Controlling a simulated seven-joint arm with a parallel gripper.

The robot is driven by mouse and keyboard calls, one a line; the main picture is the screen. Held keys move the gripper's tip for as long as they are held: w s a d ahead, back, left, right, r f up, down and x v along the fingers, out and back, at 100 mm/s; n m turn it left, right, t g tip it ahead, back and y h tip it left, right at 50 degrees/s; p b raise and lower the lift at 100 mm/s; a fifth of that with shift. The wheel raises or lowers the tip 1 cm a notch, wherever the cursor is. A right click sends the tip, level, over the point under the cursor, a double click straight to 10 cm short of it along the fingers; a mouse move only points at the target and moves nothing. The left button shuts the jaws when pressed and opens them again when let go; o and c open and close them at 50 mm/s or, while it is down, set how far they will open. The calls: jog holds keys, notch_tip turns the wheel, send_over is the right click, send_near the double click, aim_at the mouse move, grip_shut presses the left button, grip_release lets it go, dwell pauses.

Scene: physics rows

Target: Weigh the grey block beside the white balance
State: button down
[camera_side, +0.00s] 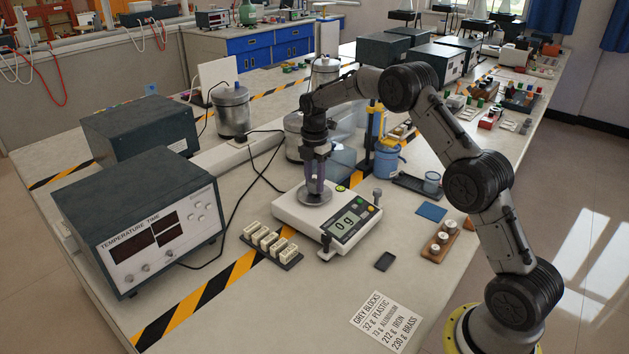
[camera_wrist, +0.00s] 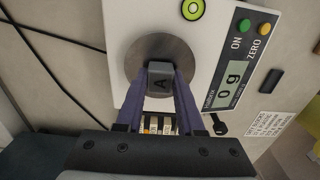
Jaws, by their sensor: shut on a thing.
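The white balance (camera_side: 296,222) stands mid-bench with its round metal pan (camera_side: 302,197); it also shows in the wrist view (camera_wrist: 118,25). Its display (camera_side: 345,223) reads 0 g. My gripper (camera_side: 316,196) points down over the pan, its fingers shut on the grey block. In the wrist view the grey block (camera_wrist: 160,72), marked A, sits between the fingertips over the pan (camera_wrist: 145,48). In the side view the block is mostly hidden by the fingers. I cannot tell whether its underside touches the pan.
A printed card (camera_side: 388,321) lists grey blocks: 32 g plastic, 73 g aluminium, 212 g iron, 230 g brass. A small dark flat piece (camera_side: 385,261) lies right of the balance. A rack of pale blocks (camera_side: 270,244), a weight stand (camera_side: 440,240) and a temperature-time box (camera_side: 140,220) stand nearby.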

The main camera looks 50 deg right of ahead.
jog(key=shift+f, duration=0.35)
dwell(0.4)
jog(key=shift+c, duration=0.6)
grip_release()
jog(key=shift+r, duration=4)
